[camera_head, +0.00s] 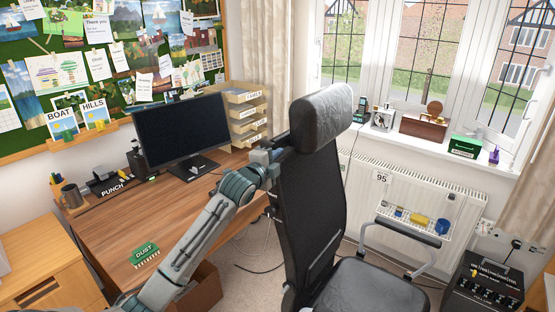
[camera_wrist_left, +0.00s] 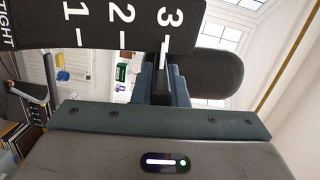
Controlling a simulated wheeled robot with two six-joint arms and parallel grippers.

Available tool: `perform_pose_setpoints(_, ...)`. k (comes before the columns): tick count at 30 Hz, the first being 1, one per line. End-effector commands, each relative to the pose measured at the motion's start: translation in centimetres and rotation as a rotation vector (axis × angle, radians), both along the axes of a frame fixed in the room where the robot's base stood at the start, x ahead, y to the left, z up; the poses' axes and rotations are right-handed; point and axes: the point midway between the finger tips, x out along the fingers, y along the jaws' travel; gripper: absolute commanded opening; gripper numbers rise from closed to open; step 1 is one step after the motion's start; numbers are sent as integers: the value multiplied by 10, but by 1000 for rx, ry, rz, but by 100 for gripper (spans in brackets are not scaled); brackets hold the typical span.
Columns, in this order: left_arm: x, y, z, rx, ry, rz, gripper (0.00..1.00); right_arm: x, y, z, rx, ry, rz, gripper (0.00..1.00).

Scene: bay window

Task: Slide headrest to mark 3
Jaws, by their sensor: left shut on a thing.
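The black padded headrest (camera_head: 320,118) sits at the top of the office chair's mesh back (camera_head: 310,200). My left gripper (camera_head: 268,158) is at the headrest's lower left, beside the top of the chair back. In the left wrist view its blue-grey fingers (camera_wrist_left: 163,85) are shut on a dark piece, partly hidden between them. A black scale plate (camera_wrist_left: 100,28) shows the marks 1, 2 and 3 and the word TIGHT. A white pointer line (camera_wrist_left: 163,55) lines up with the 3. The headrest also shows there as a dark pad (camera_wrist_left: 215,75). My right gripper is out of view.
The wooden desk (camera_head: 125,215) with a monitor (camera_head: 182,130) stands left of the chair, under my left arm. A paper tray stack (camera_head: 246,118) stands behind the gripper. The radiator (camera_head: 400,190) and windowsill are behind the chair at right.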

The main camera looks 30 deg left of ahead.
Motion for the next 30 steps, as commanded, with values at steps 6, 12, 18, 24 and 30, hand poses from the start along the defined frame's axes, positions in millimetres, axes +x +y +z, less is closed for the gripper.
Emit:
perform_pose_setpoints(6,0,0,7,5,-11,0,35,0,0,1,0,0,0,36)
perform_pose_setpoints(12,0,0,5,3,-8,0,35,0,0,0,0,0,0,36)
perform_pose_setpoints(18,-14,0,1,7,-8,0,35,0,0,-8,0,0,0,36)
perform_pose_setpoints(24,-51,-2,0,12,-7,-1,35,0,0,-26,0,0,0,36)
perform_pose_setpoints(30,-84,-4,2,11,-8,-1,35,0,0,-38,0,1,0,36)
